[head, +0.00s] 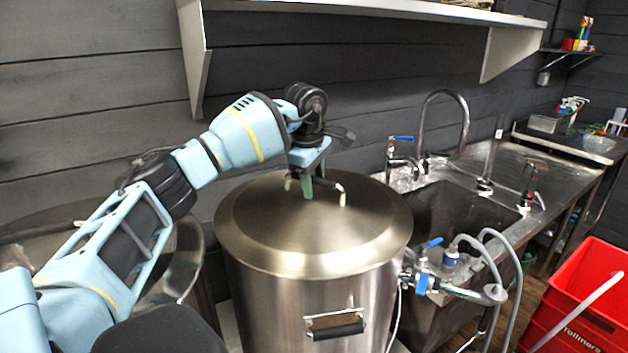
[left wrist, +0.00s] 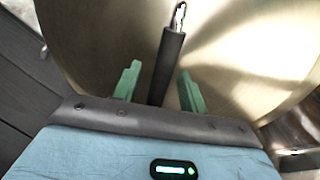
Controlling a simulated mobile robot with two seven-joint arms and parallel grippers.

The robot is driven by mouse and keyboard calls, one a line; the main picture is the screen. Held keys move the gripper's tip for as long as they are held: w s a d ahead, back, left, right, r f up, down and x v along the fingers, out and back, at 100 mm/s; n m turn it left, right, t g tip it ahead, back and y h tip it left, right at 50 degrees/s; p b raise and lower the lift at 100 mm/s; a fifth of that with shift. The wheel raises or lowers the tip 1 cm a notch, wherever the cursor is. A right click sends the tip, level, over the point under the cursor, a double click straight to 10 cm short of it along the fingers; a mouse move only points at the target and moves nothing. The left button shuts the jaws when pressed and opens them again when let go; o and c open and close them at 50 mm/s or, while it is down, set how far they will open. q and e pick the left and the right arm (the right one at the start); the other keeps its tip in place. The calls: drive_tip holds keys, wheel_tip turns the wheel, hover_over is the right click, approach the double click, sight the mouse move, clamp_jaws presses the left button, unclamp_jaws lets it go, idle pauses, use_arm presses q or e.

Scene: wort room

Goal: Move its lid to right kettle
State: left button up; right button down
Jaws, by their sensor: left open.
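A domed metal lid (head: 262,228) sits on the big steel kettle (head: 265,305) in the middle of the head view. The lid's bar handle (head: 342,192) stands on its top. My left gripper (head: 308,190) is over the lid from above, its green fingers at the handle. In the left wrist view, my left gripper (left wrist: 157,78) is open. The dark grip of the handle (left wrist: 169,62) lies between the two fingers, with the lid (left wrist: 95,30) below. My arm partly hides a second round vessel (head: 190,255) at the left. My right gripper is not in view.
A steel sink (head: 440,205) with taps (head: 400,155) stands right of the kettle, with hoses and a blue-handled valve (head: 424,285) at the kettle's side. A white shelf (head: 400,12) hangs on the wall above. A red crate (head: 590,290) is at the lower right.

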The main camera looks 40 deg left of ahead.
use_arm(q)
wheel_tip(320, 180, up, 8)
drive_tip(key=s, duration=0.1)
drive_tip(key=shift+s+d, duration=0.15)
drive_tip(key=shift+s, duration=0.1)
drive_tip(key=shift+f, duration=0.15)
idle(0.7)
